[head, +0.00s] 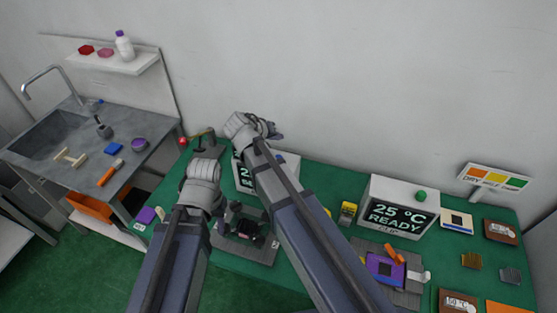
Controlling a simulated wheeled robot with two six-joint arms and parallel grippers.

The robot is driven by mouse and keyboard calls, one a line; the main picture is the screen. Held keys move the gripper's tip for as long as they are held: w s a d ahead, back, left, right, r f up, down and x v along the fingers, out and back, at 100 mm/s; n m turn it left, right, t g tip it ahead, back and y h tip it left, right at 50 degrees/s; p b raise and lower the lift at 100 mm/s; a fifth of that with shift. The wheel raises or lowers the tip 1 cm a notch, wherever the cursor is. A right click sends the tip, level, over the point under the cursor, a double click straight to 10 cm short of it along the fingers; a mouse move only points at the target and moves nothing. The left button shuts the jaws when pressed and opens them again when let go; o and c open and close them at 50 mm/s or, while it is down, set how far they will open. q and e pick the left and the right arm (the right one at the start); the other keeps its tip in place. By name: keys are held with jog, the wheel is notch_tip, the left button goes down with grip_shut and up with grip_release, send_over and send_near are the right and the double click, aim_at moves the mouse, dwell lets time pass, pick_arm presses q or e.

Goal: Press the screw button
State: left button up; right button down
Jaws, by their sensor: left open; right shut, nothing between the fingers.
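A white box (291,163) with a dark display stands on the green table at centre. My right arm covers most of it, so its label is only partly visible and I see no button on it. My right gripper (273,130) is shut and empty, above the back of this box near the wall. My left gripper (243,223) is open, over the grey plate in front of the box. Dark parts there overlap, so its fingertips are hard to separate. A second white box (403,211) at right reads "25 °C READY CLIP" and has a green button (421,196) on top.
A red ball (183,141) on a bar stands at the table's back left. A grey plate with a purple block (384,269) and orange lever lies front right. A small yellow item (347,210) stands between the boxes. A sink counter (60,140) is at left.

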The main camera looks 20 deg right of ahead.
pick_arm(q)
notch_tip(320, 180, down, 7)
jog(key=b, duration=0.6)
pick_arm(e)
send_near(281, 156)
jog(key=w+d+f, duration=0.1)
jog(key=d, duration=0.1)
jog(key=w+d+f, duration=0.1)
jog(key=w+f, duration=0.1)
jog(key=shift+w+d, duration=0.1)
jog(key=shift+d, duration=0.3)
dwell(0.6)
pick_arm(q)
jog(key=shift+f+b, duration=0.35)
jog(key=shift+b, duration=0.1)
pick_arm(e)
jog(key=shift+f, duration=0.35)
pick_arm(q)
jog(key=shift+f+b, duration=0.55)
pick_arm(e)
jog(key=shift+f, duration=0.55)
pick_arm(q)
jog(key=shift+r, duration=0.2)
pick_arm(e)
jog(key=shift+r, duration=0.2)
pick_arm(q)
jog(key=shift+r+p, duration=0.8)
jog(key=shift+p, duration=0.2)
pick_arm(e)
jog(key=shift+r, duration=0.8)
